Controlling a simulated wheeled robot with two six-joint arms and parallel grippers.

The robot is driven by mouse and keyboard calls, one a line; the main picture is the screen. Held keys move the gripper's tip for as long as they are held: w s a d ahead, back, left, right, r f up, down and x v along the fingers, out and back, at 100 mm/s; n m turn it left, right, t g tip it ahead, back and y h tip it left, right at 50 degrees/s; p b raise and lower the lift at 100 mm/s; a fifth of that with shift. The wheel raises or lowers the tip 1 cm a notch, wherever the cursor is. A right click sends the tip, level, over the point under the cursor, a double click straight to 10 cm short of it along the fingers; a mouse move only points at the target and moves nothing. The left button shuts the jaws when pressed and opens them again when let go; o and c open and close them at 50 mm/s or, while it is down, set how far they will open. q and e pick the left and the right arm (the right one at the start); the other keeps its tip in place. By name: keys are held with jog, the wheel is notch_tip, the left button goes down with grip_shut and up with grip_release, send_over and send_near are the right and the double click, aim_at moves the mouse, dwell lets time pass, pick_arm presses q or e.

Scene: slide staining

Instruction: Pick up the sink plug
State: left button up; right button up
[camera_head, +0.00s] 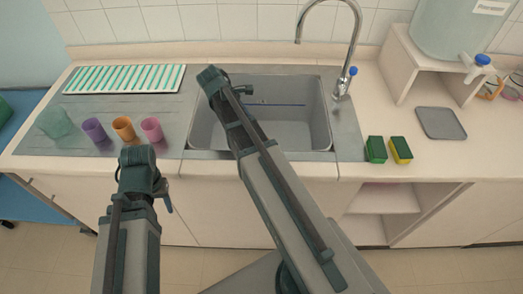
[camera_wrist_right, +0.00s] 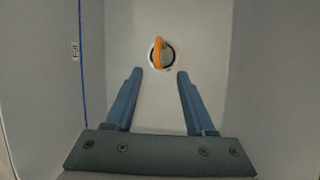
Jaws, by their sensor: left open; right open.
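In the right wrist view the sink plug (camera_wrist_right: 158,53) shows as an orange, loop-like part over a dark round centre with a pale ring, on the sink's floor. My right gripper (camera_wrist_right: 160,73) is open and empty, its two blue fingers pointing toward the plug, which appears just beyond and between the fingertips. In the head view my right arm reaches over the grey sink (camera_head: 305,125) from the lower right; the plug is not visible there. My left gripper (camera_head: 166,198) is open in front of the counter's left part, apart from the sink.
A chrome faucet (camera_head: 355,40) rises behind the sink. Purple, orange and pink cups and a clear green beaker (camera_head: 54,121) stand on the left drainboard by a striped rack (camera_head: 125,79). Two sponges (camera_head: 376,150) and a grey mat (camera_head: 440,123) lie right of the sink.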

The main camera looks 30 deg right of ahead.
jog(key=b+x, duration=0.7)
jog(key=x, duration=0.1)
jog(key=shift+f+b, duration=0.3)
jog(key=shift+b, duration=0.1)
jog(key=b+x, duration=0.5)
jog(key=shift+w+d+f, duration=0.1)
jog(key=shift+w+f, duration=0.05)
jog(key=shift+w, duration=0.15)
grip_shut()
dwell(0.9)
